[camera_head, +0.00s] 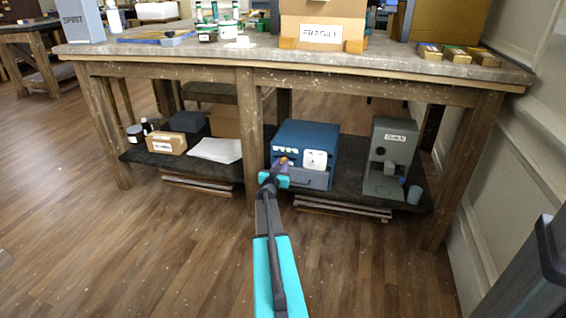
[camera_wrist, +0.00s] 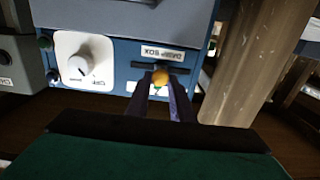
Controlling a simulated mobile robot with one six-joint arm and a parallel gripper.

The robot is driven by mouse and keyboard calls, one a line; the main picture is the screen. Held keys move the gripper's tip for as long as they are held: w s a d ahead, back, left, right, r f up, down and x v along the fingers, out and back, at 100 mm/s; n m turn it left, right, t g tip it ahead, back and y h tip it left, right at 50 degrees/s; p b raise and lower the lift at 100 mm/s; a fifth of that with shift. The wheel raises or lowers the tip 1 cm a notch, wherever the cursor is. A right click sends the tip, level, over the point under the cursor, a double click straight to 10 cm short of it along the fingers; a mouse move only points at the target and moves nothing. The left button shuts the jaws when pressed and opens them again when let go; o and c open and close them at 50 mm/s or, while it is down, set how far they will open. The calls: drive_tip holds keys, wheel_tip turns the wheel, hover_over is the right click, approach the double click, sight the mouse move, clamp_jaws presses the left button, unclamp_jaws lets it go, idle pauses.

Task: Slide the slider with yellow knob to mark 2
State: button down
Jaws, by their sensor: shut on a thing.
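The blue box (camera_head: 310,137) with the slider stands on the lower shelf of the workbench. In the wrist view its blue front (camera_wrist: 118,52) appears upside down, with a dark horizontal slot. The round yellow knob (camera_wrist: 160,76) sits near the middle of this slot's visible length. My gripper (camera_wrist: 162,88) is shut on the yellow knob, one dark finger on each side. In the head view my gripper (camera_head: 283,167) reaches the left part of the box's front and largely hides the knob. I cannot read the slider's marks.
A white dial plate (camera_head: 315,160) is on the box's front, beside the slider. A wooden table leg (camera_head: 248,140) is close on the left. The floor in front is clear.

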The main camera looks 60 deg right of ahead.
drive_tip(key=c, duration=1.6)
unclamp_jaws()
drive_tip(key=shift+o, duration=0.2)
drive_tip(key=shift+a, duration=0.1)
drive_tip(key=p+v, duration=0.4)
drive_tip(key=v, duration=0.9)
drive_tip(key=shift+a, duration=0.35)
